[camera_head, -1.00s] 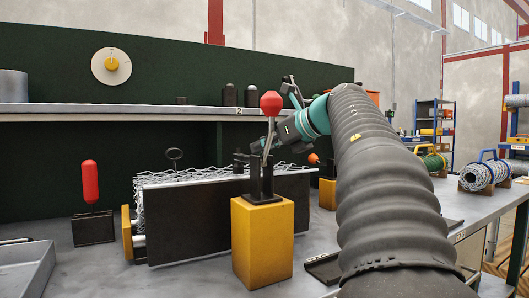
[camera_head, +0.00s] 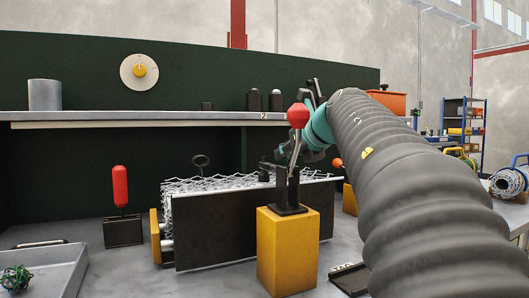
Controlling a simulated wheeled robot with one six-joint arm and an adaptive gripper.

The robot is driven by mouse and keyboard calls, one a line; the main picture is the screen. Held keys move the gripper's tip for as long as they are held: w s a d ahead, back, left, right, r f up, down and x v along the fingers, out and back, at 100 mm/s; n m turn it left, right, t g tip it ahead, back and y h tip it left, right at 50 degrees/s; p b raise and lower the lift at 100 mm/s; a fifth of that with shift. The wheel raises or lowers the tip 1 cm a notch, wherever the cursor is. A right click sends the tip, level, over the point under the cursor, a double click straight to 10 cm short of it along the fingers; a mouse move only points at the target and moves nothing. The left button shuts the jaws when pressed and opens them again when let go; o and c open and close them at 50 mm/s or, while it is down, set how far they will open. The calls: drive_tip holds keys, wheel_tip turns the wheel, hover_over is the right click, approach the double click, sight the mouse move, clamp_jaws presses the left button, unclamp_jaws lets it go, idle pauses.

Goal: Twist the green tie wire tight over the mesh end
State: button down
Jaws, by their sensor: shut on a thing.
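The silvery chain-link mesh (camera_head: 215,183) lies behind a dark upright plate (camera_head: 225,231) on the bench. A tangle of green wire (camera_head: 17,279) lies in the grey tray at the lower left. No green wire can be made out on the mesh. My gripper (camera_head: 283,154) is above the right part of the mesh, beside and seemingly behind the shaft of a red-knobbed lever (camera_head: 298,116). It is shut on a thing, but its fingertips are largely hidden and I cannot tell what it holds.
The lever's dark clamp stands on a yellow block (camera_head: 287,255) in front of the plate. A red-handled tool (camera_head: 120,187) stands in a dark holder to the left. The grey tray (camera_head: 62,270) is at the lower left. A shelf (camera_head: 140,116) runs above the mesh.

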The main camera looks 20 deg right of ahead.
drive_tip(key=c, duration=1)
unclamp_jaws()
drive_tip(key=shift+s, duration=0.1)
drive_tip(key=v, duration=1.1)
drive_tip(key=shift+s+d+r, duration=0.1)
drive_tip(key=shift+s+r, duration=0.1)
drive_tip(key=shift+s, duration=0.15)
